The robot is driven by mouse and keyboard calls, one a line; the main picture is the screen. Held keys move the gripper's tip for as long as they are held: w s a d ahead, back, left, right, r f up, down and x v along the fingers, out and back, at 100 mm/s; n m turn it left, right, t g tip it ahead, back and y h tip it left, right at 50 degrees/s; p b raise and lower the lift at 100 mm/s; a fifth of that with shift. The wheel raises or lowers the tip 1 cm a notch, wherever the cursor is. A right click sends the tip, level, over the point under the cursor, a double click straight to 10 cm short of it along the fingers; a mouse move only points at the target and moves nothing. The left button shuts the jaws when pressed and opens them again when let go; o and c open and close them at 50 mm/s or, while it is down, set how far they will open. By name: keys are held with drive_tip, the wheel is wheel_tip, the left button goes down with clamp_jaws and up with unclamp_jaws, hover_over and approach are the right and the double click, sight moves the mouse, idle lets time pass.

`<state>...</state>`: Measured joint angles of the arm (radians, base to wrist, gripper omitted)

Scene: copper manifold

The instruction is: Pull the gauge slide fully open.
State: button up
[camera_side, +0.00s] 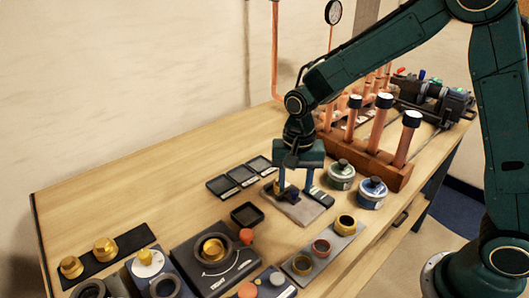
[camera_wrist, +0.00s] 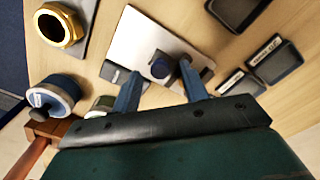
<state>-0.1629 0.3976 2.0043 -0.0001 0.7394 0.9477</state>
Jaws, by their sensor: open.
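A flat metal plate (camera_side: 302,209), which looks like the gauge slide, lies on the bench below my gripper (camera_side: 295,189). It also shows in the wrist view as a pale plate (camera_wrist: 150,38). My gripper's two blue fingers point down on either side of the knob, with a gap showing. The gripper is open. I cannot tell whether a finger touches the knob. How far the slide is open is not clear.
Several dark square trays (camera_side: 242,175) lie behind the plate. Two round tins (camera_side: 341,174) and a wooden rack (camera_side: 375,163) of copper pipes stand to the right. A grey strip with brass rings (camera_side: 318,251) lies in front. Clear bench lies at the left.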

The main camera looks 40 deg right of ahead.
drive_tip(key=shift+f, duration=0.5)
clamp_jaws()
drive_tip(key=shift+s, duration=2.25)
unclamp_jaws()
